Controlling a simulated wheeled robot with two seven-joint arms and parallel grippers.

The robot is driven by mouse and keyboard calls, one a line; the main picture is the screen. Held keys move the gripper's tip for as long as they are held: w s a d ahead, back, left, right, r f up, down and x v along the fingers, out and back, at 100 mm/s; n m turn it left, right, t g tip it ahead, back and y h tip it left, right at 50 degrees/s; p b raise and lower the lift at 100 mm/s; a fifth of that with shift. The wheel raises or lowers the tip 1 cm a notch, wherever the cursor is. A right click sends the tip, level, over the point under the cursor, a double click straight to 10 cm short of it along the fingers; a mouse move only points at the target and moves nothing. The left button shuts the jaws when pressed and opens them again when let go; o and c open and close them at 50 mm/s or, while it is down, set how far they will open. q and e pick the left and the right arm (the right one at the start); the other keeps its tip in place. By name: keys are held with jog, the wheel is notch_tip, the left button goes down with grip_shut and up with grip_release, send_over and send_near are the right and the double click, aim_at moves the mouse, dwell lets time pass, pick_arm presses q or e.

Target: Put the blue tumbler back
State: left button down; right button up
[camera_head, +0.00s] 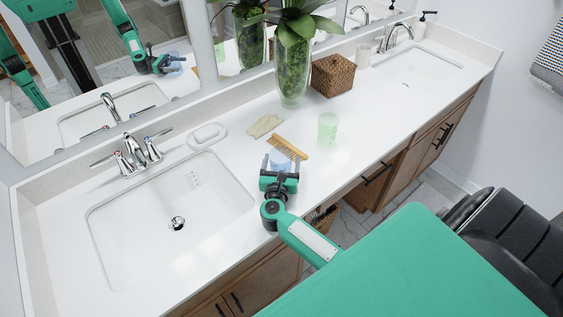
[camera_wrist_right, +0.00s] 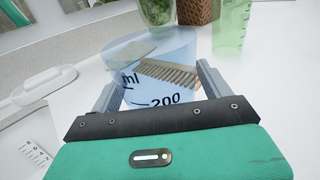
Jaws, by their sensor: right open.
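The blue tumbler (camera_head: 281,160) is clear, light blue and marked with "ml" and "200". It stands on the white counter at the right of the near sink, partly hidden by my right gripper in the head view. My right gripper (camera_head: 279,173) is open. In the right wrist view, the tumbler (camera_wrist_right: 138,92) is directly in front of and between the two fingers of the gripper (camera_wrist_right: 158,88); I cannot tell whether they touch it. My left gripper is not in view, apart from any reflection in the mirror.
A wooden brush (camera_head: 287,147) and a tan cloth-like item (camera_head: 264,126) lie behind the tumbler. A green tumbler (camera_head: 327,128) stands to the right. A soap dish (camera_head: 207,134), glass vase (camera_head: 293,80) and wicker box (camera_head: 333,75) are farther back. The sink (camera_head: 150,220) opens at left.

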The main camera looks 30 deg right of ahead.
jog(key=b+v, duration=0.1)
jog(key=v, duration=0.4)
jog(key=b+v, duration=0.2)
jog(key=v, duration=0.3)
jog(key=shift+s+a+f, duration=0.1)
jog(key=shift+s+f, duration=0.1)
jog(key=shift+f, duration=0.05)
jog(key=shift+s+a+r, duration=0.15)
jog(key=shift+s+a, duration=0.25)
jog(key=shift+s, duration=0.1)
